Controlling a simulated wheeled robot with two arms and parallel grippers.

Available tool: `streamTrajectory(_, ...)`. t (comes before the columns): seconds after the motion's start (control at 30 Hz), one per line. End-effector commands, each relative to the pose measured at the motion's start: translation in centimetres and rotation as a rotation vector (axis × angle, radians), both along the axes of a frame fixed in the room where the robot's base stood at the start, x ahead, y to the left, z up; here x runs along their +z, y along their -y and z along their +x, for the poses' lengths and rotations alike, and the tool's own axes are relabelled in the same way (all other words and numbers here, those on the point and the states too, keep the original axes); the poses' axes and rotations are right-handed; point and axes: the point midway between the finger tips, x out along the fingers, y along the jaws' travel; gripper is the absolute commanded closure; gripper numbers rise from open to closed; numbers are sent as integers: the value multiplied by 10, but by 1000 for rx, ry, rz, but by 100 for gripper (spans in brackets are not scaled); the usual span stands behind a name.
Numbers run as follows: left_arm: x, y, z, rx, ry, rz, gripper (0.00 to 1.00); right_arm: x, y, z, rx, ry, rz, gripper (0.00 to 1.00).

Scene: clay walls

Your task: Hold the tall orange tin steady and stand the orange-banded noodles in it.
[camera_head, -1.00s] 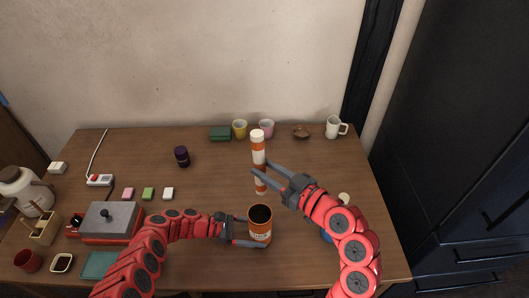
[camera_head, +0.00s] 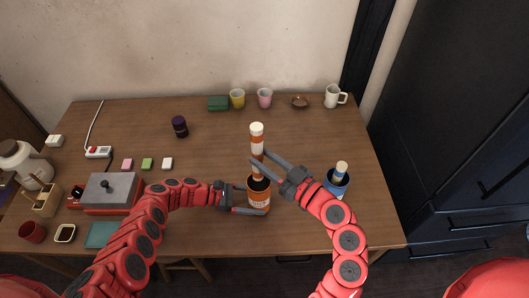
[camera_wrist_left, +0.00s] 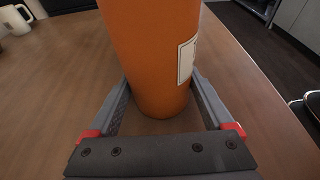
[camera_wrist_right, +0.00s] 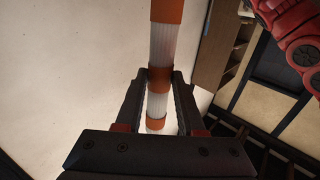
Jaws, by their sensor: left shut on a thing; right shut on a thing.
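The tall orange tin (camera_head: 259,202) stands upright on the table, its dark open mouth facing up. My left gripper (camera_head: 250,200) is shut around the tin from the left; the left wrist view shows the orange wall (camera_wrist_left: 152,55) between both fingers. The orange-banded noodles (camera_head: 257,145), a tall upright bundle with a white top, are in my right gripper (camera_head: 260,163). The right wrist view shows the bundle (camera_wrist_right: 160,45) between the fingers. Its lower end overlaps the back of the tin's mouth in the head view; I cannot tell whether it is inside.
A blue container (camera_head: 335,186) with a pale-topped item stands right of my right gripper. A grey-topped red box (camera_head: 110,190) is at left. A dark jar (camera_head: 180,127), yellow cup (camera_head: 237,98), pink cup (camera_head: 265,97) and white mug (camera_head: 333,96) stand further back.

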Motion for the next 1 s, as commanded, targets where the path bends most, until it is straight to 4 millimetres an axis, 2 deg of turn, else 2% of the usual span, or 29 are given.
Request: streamTrajectory(1.0, 0, 0, 0, 0, 0, 0, 46, -90, 0, 0, 2, -4, 1, 100)
